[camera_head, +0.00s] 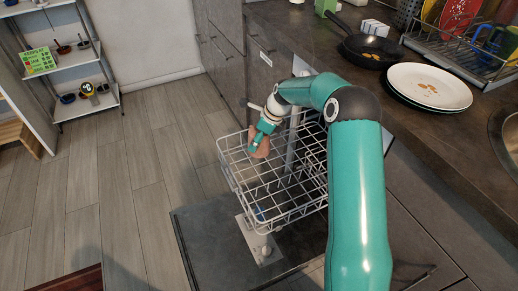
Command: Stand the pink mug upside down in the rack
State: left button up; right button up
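The pink mug (263,150) is small and partly covered at the far left part of the white wire rack (228,167). My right arm comes in from the lower right and reaches over the rack. My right gripper (257,144) is at the mug, with one teal finger lying across its near side. The other finger is hidden, so I cannot tell whether the gripper grips the mug. The mug's exact tilt and whether it touches the rack's wires are too small to tell. My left gripper is out of view.
The rack stands out over the open dark dishwasher door (195,235). The counter (440,140) on the right holds stacked white plates (420,75), a black pan (372,44) and a dish drainer (455,52). Shelves (68,60) stand far left. The floor between is clear.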

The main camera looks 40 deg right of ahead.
notch_tip(320, 180, down, 5)
jog(key=shift+r+b, duration=0.2)
jog(key=shift+b, duration=0.25)
jog(key=o, duration=1.4)
jog(key=shift+c, duration=0.2)
jog(key=p+v, duration=0.2)
jog(key=v, duration=1)
jog(key=shift+p, duration=0.3)
jog(key=shift+r, duration=0.1)
